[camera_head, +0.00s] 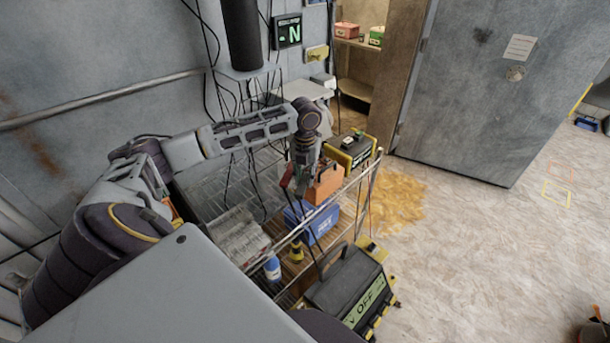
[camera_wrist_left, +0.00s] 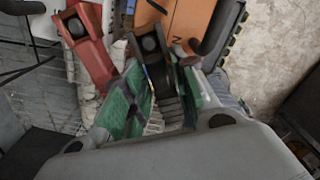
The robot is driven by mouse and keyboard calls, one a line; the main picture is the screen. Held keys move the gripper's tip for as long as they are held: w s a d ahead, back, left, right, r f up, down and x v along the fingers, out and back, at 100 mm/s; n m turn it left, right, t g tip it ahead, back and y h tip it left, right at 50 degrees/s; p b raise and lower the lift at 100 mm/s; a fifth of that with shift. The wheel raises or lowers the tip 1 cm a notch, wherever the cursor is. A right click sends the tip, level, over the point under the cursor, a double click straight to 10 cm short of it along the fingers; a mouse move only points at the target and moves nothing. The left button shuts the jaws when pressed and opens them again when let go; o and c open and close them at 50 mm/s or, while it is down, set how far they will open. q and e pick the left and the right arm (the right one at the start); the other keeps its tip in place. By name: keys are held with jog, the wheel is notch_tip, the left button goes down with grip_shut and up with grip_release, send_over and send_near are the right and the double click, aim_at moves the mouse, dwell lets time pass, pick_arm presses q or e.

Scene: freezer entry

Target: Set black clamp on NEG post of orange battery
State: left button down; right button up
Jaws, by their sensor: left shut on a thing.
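The orange battery (camera_head: 326,184) stands on the wire cart, and part of its orange top (camera_wrist_left: 187,22) shows in the left wrist view. My left gripper (camera_head: 301,184) is over the battery's left side. In the left wrist view my left gripper (camera_wrist_left: 165,92) is shut on the black clamp (camera_wrist_left: 150,44), which lies between its green pads. The clamp's end is close to the battery; I cannot tell whether it touches a post. A red clamp (camera_wrist_left: 86,46) is beside it on the left. The NEG post is not clear. My right gripper is not in view.
A blue battery (camera_head: 318,222) and a black-and-yellow battery (camera_head: 352,149) flank the orange one. A dark charger-like box (camera_head: 345,285) stands at the front of the wire cart (camera_head: 290,238). Cables hang behind. The floor at right is mostly clear.

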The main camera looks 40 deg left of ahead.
aim_at(304, 178)
pick_arm(q)
jog(key=c, duration=1.1)
grip_release()
jog(key=shift+o, duration=0.2)
notch_tip(304, 178, up, 12)
jog(key=shift+s+f, duration=0.15)
dwell(0.6)
